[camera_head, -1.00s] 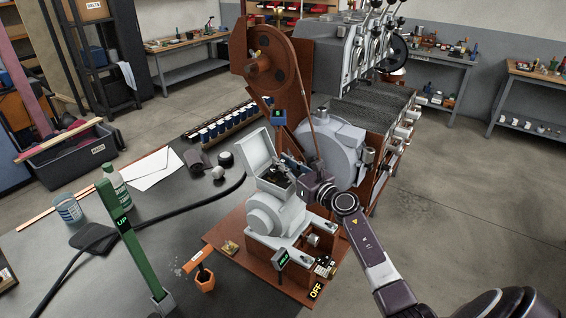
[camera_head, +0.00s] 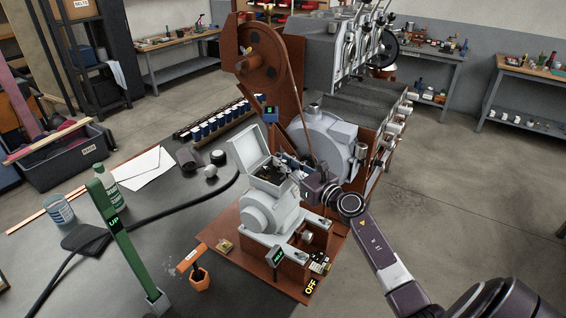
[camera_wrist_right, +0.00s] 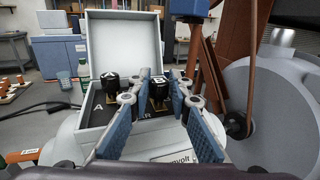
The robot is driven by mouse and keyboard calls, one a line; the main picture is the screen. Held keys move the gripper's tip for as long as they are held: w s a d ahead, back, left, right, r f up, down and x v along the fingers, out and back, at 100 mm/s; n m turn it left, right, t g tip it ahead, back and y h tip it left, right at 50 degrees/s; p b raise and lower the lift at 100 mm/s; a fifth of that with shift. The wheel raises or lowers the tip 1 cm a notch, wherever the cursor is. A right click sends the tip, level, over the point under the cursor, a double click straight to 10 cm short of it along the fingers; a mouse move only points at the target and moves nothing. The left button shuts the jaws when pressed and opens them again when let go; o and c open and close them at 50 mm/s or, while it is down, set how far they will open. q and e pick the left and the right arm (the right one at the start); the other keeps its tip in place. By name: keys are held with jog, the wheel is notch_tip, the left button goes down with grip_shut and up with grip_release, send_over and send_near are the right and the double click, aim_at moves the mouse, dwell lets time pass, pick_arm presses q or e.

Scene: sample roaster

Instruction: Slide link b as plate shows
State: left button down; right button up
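In the right wrist view, two black-knobbed links stand in the box: link A (camera_wrist_right: 110,82) at left, over a dark plate (camera_wrist_right: 99,108) lettered A, and link B (camera_wrist_right: 158,90) at right. My right gripper (camera_wrist_right: 160,87) is open, its blue-padded fingers on either side of link B. Whether they touch it cannot be told. The fingers hide part of the plate's lettering. In the head view the right gripper (camera_head: 289,164) reaches the box from the right. My left gripper is not in view.
A green lever marked UP (camera_head: 115,222), an orange-handled part (camera_head: 199,277) and an OFF sign (camera_head: 311,287) are near the front. A belt wheel (camera_head: 262,55) and grey blower housing (camera_head: 322,145) stand close behind the box. A bottle (camera_head: 107,176) is at left.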

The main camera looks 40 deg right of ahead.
jog(key=shift+s+d, duration=0.1)
jog(key=shift+s, duration=0.05)
jog(key=s, duration=0.8)
jog(key=s+d, duration=0.1)
jog(key=s, duration=0.3)
dwell(0.3)
